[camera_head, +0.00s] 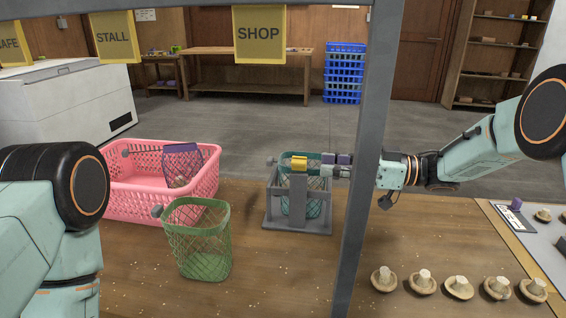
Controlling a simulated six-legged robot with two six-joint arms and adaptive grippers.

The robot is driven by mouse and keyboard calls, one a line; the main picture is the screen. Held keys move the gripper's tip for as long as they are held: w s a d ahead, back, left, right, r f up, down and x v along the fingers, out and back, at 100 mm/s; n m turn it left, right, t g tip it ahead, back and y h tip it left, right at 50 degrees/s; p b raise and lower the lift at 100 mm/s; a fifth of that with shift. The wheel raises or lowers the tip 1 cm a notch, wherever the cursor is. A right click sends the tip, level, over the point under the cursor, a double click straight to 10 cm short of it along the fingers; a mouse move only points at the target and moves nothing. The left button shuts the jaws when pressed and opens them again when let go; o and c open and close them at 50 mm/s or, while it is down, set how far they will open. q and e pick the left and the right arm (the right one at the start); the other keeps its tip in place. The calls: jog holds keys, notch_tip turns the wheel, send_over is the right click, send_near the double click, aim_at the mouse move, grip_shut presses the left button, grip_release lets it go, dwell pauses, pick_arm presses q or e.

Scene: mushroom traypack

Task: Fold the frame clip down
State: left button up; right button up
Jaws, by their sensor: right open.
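The yellow frame clip (299,162) sits at the top of a grey stand (299,205) on the wooden table. A teal mesh basket (313,208) stands inside this stand, partly hidden by its front upright. My right gripper (340,165) reaches in from the right, with its fingers just right of the clip at about the same height. It is open, and I see nothing held in it. A grey post hides part of the wrist behind the fingers. I cannot tell whether the fingers touch the clip. My left arm shows at the left edge, but its gripper is out of view.
A pink crate (135,204) holding a purple basket (194,160) stands at the left. A green mesh basket (204,265) stands in front of it. Several mushrooms (459,288) lie in a row at the front right. A grey post (364,130) crosses the view.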

aim_at(299, 161)
jog(key=b+x, duration=0.1)
jog(key=x, duration=0.5)
jog(key=shift+w+a+b, duration=0.15)
jog(key=shift+a+b, duration=0.05)
jog(key=shift+b, duration=0.1)
jog(key=shift+w+a+f, duration=0.1)
jog(key=shift+w+a, duration=0.1)
jog(key=shift+s+a, duration=0.1)
jog(key=shift+a, duration=0.3)
jog(key=shift+c, duration=1.1)
pick_arm(q)
jog(key=shift+w+f, duration=0.15)
jog(key=shift+f, duration=0.75)
pick_arm(e)
grip_shut()
